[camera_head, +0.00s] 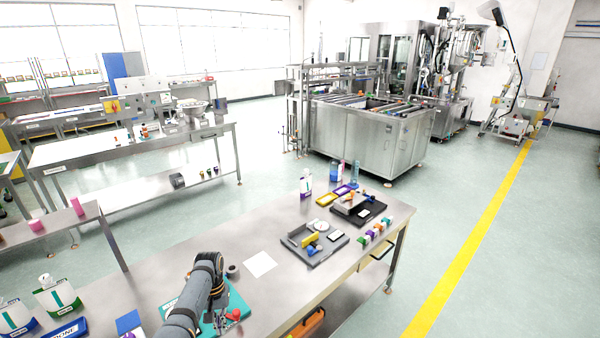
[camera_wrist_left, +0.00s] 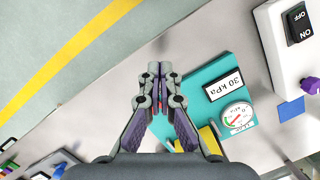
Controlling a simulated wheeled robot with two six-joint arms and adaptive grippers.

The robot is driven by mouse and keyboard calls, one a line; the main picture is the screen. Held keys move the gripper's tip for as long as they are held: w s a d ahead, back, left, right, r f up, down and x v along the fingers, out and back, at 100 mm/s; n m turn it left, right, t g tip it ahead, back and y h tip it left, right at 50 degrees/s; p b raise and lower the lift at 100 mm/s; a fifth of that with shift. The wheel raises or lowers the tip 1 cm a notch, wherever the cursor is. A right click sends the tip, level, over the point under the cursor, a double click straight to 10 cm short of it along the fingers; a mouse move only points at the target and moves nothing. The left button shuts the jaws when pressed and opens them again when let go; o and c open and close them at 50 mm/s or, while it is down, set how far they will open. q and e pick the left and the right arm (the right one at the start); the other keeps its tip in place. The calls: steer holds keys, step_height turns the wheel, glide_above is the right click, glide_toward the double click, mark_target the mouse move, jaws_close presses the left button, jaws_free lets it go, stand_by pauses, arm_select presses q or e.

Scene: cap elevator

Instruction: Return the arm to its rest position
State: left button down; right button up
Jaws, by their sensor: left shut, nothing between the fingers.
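My left arm (camera_head: 204,282) comes in at the bottom of the head view, over the near part of the steel workbench (camera_head: 262,292). My left gripper (camera_wrist_left: 159,72) shows in the left wrist view with its fingertips together and nothing between them. It is above a teal board (camera_wrist_left: 208,82) with a round gauge (camera_wrist_left: 236,117) and a "30 kPa" label (camera_wrist_left: 225,85). The teal board (camera_head: 238,310) also shows beside my arm in the head view. My right gripper is in neither view.
A white box with an ON/OFF switch (camera_wrist_left: 298,22) stands beside the teal board. A white sheet (camera_head: 260,264), a grey tray (camera_head: 327,250) and a black tray (camera_head: 372,212) lie farther along the bench. Green-and-white pouches (camera_head: 60,297) stand at the lower left.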

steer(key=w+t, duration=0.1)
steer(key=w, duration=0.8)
arm_select(q)
steer(key=s+a+f+m+t+y, duration=0.1)
steer(key=s+a+f+t, duration=0.15)
steer(key=s, duration=0.95)
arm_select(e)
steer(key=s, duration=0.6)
arm_select(q)
steer(key=s+d+r+m+t, duration=0.2)
steer(key=s+r+t, duration=0.2)
steer(key=s+r, duration=0.75)
step_height(320, 180, down, 34)
steer(key=s+a+g+b, duration=0.2)
steer(key=b, duration=0.6)
steer(key=s+a+f+g+b, duration=0.1)
steer(key=s+f+b, duration=0.4)
steer(key=s+f, duration=1.3)
step_height(320, 180, down, 4)
steer(key=shift+s+a+r+n, duration=0.15)
steer(key=shift+a+n, duration=0.1)
steer(key=shift+n, duration=0.05)
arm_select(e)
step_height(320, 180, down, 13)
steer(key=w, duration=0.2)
